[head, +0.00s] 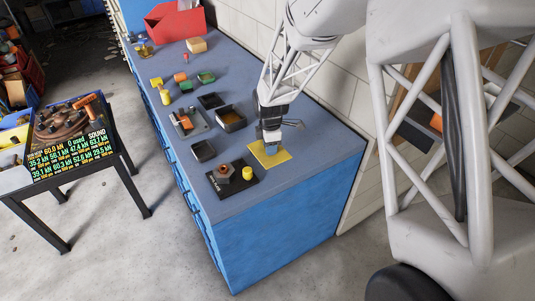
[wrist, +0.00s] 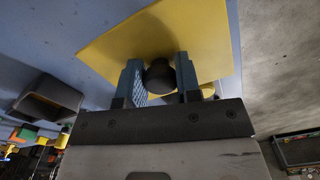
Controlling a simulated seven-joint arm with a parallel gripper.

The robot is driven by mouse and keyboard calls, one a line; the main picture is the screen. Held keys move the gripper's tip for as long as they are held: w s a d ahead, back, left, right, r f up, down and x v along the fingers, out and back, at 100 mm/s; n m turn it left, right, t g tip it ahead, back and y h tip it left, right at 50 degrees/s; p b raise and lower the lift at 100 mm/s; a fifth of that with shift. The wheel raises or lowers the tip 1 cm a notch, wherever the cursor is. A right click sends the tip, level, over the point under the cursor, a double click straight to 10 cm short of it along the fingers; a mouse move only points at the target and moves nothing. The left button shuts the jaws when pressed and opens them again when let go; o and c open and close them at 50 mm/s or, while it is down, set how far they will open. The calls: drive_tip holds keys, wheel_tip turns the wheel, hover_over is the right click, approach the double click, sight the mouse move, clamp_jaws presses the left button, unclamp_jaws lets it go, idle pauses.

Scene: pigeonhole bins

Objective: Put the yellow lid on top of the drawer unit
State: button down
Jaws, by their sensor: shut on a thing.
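The yellow lid (head: 262,158) is a flat square plate with a dark round knob (wrist: 159,77), seen close up in the wrist view (wrist: 120,42). My gripper (head: 269,142) is shut on the knob, with a blue finger on each side of it in the wrist view (wrist: 160,84). The lid is at the blue-grey top of the blue drawer unit (head: 285,215), near its front right end. I cannot tell whether the lid touches the top or hangs just above it.
A black plate (head: 222,190) with a brown part and a yellow cylinder (head: 247,173) lies just left of the lid. Open dark bins (head: 231,118) and small blocks stand farther back. A red bin (head: 175,22) is at the far end. A wall runs along the right.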

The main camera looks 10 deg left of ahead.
sight(270, 158)
drive_tip(key=shift+f, duration=1)
drive_tip(key=shift+f, duration=1.85)
drive_tip(key=shift+f, duration=0.1)
drive_tip(key=c, duration=0.8)
unclamp_jaws()
wheel_tip(270, 158, up, 12)
drive_tip(key=shift+r, duration=0.1)
